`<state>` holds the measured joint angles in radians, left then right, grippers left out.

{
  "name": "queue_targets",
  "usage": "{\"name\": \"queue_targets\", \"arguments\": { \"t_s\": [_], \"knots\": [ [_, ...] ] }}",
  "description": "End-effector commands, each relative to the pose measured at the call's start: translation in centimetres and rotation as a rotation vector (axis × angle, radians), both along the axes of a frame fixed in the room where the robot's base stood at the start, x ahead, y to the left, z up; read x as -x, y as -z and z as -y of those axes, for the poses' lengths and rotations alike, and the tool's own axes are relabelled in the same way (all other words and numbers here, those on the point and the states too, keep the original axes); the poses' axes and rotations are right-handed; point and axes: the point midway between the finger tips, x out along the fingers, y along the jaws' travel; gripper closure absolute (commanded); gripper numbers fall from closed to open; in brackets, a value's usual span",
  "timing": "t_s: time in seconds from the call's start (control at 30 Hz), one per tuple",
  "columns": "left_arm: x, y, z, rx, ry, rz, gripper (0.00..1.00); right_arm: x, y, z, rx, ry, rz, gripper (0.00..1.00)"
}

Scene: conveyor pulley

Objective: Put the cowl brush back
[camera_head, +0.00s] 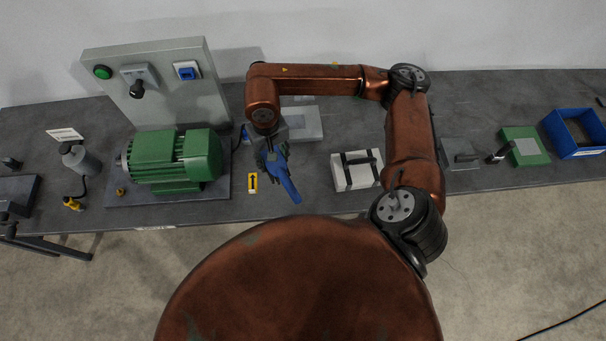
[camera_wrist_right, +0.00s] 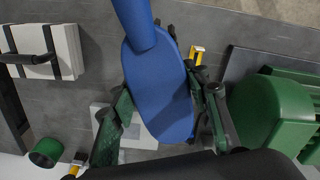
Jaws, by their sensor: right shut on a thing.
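The cowl brush, a blue tool with an oval body and a handle, shows in the head view (camera_head: 287,185) and fills the middle of the right wrist view (camera_wrist_right: 160,90). My right gripper (camera_head: 273,154) is shut on it, with green-and-black fingers on both sides of the blue body. The brush hangs at a slant over the bench, right of the green motor (camera_head: 174,156); I cannot tell its height. A pale grey plate (camera_head: 306,123) lies behind the gripper, partly hidden by the arm. My left gripper is not in view.
A yellow-and-black marker (camera_head: 252,183) lies between motor and brush. A white block with black straps (camera_head: 356,170) is to the right. Further right are a green block (camera_head: 524,147) and a blue bin (camera_head: 576,133). A grey control panel (camera_head: 158,85) stands behind the motor.

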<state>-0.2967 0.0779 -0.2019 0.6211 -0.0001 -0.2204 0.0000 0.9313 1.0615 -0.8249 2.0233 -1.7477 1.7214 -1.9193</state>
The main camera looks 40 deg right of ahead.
Motion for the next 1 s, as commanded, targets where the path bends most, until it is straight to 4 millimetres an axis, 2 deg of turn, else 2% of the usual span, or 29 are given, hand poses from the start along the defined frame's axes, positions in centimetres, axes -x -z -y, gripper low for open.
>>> {"name": "queue_targets", "arguments": {
  "t_s": [0.33,0.7,0.9,1.0],
  "knots": [
    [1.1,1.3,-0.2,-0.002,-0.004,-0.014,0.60,2.8,2.9,-1.6,0.007,0.729,-0.002,0.83],
    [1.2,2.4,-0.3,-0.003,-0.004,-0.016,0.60,5.6,5.5,-3.1,0.005,1.543,0.002,0.83],
    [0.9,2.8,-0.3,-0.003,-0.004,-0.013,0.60,6.6,6.2,-3.6,0.002,1.843,0.002,0.83],
    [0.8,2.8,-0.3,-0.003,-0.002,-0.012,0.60,6.8,6.4,-3.7,0.000,1.922,0.003,0.83]
  ]
}}
